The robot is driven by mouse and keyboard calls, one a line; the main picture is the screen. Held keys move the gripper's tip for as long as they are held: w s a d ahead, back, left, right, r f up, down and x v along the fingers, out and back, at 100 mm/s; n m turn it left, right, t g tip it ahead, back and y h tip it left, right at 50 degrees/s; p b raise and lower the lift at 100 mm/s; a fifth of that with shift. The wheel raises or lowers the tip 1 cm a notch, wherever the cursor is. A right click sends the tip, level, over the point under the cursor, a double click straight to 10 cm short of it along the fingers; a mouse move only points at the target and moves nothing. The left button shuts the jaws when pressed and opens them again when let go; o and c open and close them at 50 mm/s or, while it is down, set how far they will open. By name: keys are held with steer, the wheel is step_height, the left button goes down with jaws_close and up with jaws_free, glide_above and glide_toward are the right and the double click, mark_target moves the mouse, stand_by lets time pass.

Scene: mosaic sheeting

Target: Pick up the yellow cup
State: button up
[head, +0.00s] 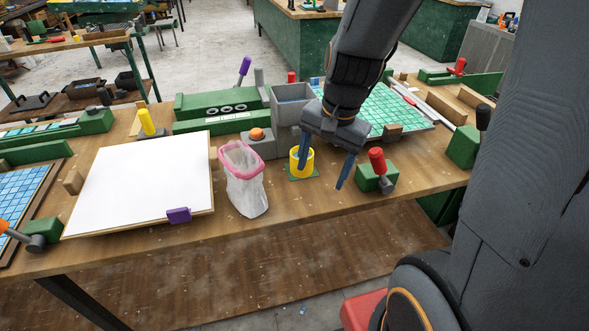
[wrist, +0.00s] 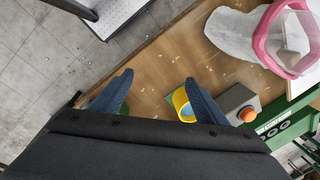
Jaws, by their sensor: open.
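The yellow cup (head: 295,160) stands upright on a small green square mat (head: 312,173) on the wooden workbench, with something blue visible inside it. My gripper (head: 323,178) is open, with one blue finger in front of the cup and the other to its right, beyond the mat. In the wrist view the cup (wrist: 180,103) shows beside the right finger of my gripper (wrist: 158,95), which partly hides it. The cup does not appear between the fingers' tips in a firm way, and I cannot tell whether a finger touches it.
A pink-rimmed bag holder (head: 243,185) stands left of the cup. A grey block with an orange button (head: 257,135) and a grey bin (head: 287,115) are behind. A red-handled clamp (head: 377,172) is close on the right. The bench's front edge is near.

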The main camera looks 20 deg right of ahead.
steer(key=w+d+r+m+t+y, duration=0.1)
steer(key=w+d+m+y, duration=0.15)
steer(key=w+m, duration=1.05)
steer(key=shift+s+a+f+m, duration=0.15)
steer(key=shift+a+f+m, duration=0.35)
steer(key=shift+f, duration=0.65)
steer(key=shift+s+a+f+m, duration=0.1)
steer(key=shift+a+f+m, duration=0.15)
steer(key=shift+f+m, duration=0.7)
steer(key=shift+s+a+f+m, duration=0.15)
steer(key=shift+a+f+m, duration=0.25)
steer(key=shift+f, duration=1)
steer(key=c, duration=1.2)
steer(key=shift+c, duration=0.2)
steer(key=shift+r, duration=0.1)
steer(key=shift+r+p, duration=1.5)
steer(key=shift+p, duration=0.05)
steer(key=shift+r+p, duration=0.2)
steer(key=shift+p, duration=0.1)
